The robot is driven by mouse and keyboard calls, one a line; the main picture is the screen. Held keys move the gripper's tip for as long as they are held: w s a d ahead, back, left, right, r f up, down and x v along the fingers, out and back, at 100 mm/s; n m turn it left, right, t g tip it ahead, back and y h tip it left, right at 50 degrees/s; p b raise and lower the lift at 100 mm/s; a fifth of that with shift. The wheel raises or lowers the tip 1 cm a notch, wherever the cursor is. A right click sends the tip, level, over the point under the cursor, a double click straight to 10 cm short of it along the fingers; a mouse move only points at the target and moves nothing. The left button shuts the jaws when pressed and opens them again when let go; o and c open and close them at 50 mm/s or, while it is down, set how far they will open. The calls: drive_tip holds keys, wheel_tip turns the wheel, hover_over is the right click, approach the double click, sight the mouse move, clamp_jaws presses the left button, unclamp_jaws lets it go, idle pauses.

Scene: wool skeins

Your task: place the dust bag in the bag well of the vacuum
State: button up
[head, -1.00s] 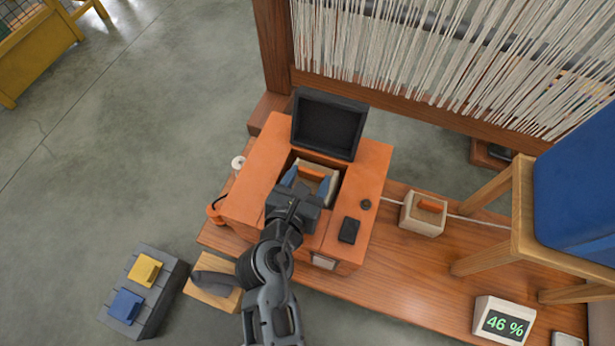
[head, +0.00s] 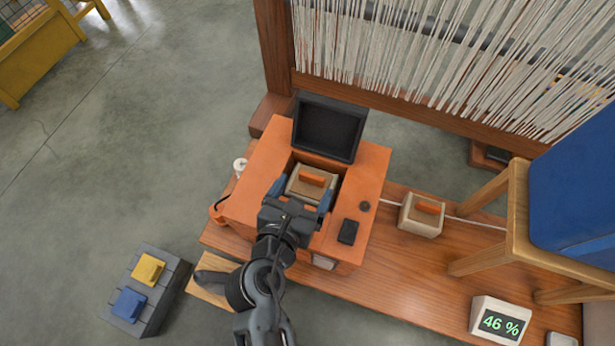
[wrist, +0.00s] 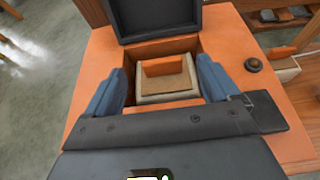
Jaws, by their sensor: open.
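The orange vacuum (head: 256,185) stands on the wooden platform with its dark lid (head: 328,127) raised. A beige dust bag (head: 306,190) with an orange tab sits inside the open bag well (head: 340,172); it also shows in the wrist view (wrist: 166,84). My gripper (head: 301,192) is open, with one blue finger on each side of the bag and gaps between fingers and bag in the wrist view. The bag's near lower side is hidden by my gripper. A second, similar beige bag (head: 420,220) with an orange tab lies on the platform right of the vacuum.
A display reading 46 % (head: 500,322) stands on the platform (head: 400,275) at lower right. A blue-seated stool (head: 575,190) stands at right, a loom with white threads behind. A grey block with yellow and blue pieces (head: 162,310) is on the floor at left.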

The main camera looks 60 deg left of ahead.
drive_tip(key=p+v, duration=0.2)
drive_tip(key=v, duration=0.6)
drive_tip(key=shift+r, duration=0.15)
drive_tip(key=shift+s+d, duration=0.15)
drive_tip(key=shift+d, duration=0.1)
